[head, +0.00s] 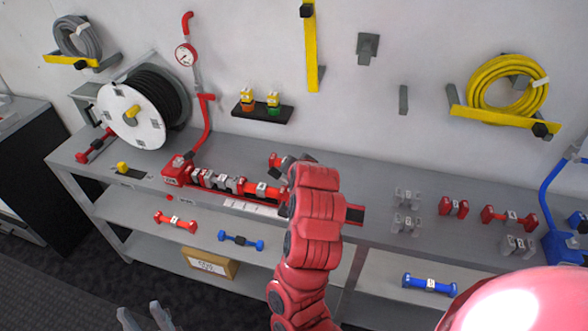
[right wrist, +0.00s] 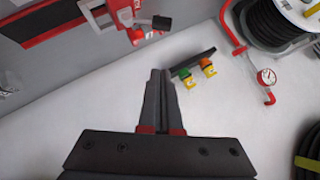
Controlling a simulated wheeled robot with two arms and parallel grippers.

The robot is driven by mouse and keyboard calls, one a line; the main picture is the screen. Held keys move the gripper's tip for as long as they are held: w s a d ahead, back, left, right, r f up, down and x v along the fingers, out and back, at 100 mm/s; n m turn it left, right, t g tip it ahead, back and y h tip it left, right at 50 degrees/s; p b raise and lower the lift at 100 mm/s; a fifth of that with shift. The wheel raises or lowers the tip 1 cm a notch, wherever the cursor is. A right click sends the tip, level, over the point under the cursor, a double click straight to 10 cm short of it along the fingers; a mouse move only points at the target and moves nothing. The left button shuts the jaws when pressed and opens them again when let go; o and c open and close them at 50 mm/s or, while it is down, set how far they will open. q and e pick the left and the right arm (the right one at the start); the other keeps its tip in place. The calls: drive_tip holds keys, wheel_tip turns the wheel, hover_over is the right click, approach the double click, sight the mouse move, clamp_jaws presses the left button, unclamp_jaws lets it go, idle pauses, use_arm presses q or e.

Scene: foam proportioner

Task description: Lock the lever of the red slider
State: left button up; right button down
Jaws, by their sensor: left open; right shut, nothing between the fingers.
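The red foam proportioner (head: 176,170) stands on the bench with a row of grey and red fittings running right from it. A red part with a grey piece (head: 276,161) shows just left of my right arm; I cannot tell whether it is the slider. In the right wrist view, a red and grey fitting with a black-ended lever (right wrist: 162,22) shows at the top, apart from my fingers. My right gripper (right wrist: 160,72) is shut and empty; my arm hides it in the head view. My left gripper (head: 146,317) is open and empty at the lower left, far from the bench.
A hose reel (head: 131,117) stands at the bench's left. A small black shelf (head: 262,114) with two bottles is on the wall, beyond my right fingertips in the wrist view (right wrist: 194,62). Red couplings (head: 508,217) lie at the right. The lower shelf holds blue and red couplings.

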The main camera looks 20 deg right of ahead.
drive_tip(key=shift+s+a, duration=0.1)
drive_tip(key=shift+s, duration=0.1)
drive_tip(key=shift+s+f, duration=0.1)
drive_tip(key=shift+s, duration=0.1)
drive_tip(key=shift+w, duration=0.15)
